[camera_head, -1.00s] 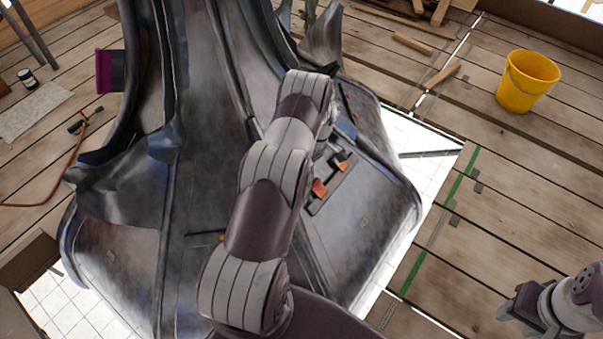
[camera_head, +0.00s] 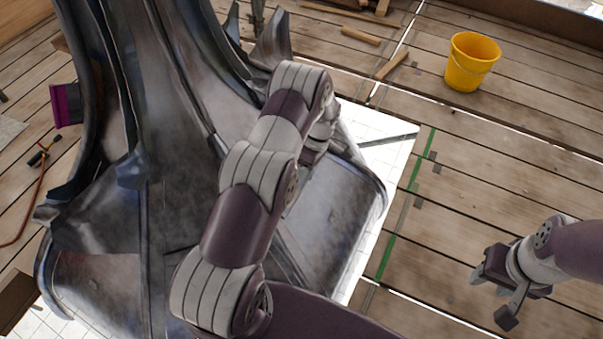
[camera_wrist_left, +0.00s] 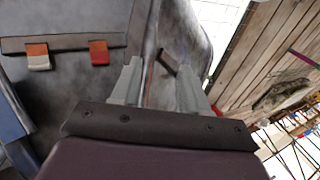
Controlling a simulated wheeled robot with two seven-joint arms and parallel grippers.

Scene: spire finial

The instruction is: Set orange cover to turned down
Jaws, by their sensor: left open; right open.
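In the left wrist view, an orange cover (camera_wrist_left: 38,56) with a paler lower part sits on a dark strip (camera_wrist_left: 65,42) fixed to the dark metal spire. A red cover (camera_wrist_left: 99,52) hangs on the same strip, to its right. My left gripper (camera_wrist_left: 160,80) is open and empty, to the right of both covers and apart from them. In the head view, my left arm hides the covers and its own fingertips. My right gripper (camera_head: 495,295) is open and empty at the lower right, over the planks and far from the spire.
The flared spire (camera_head: 185,95) fills the left half of the head view. A yellow bucket (camera_head: 472,62) stands on the plank floor (camera_head: 500,160), with loose wood pieces (camera_head: 360,36) nearby. A small dark bar (camera_wrist_left: 167,61) lies beyond my left fingertips.

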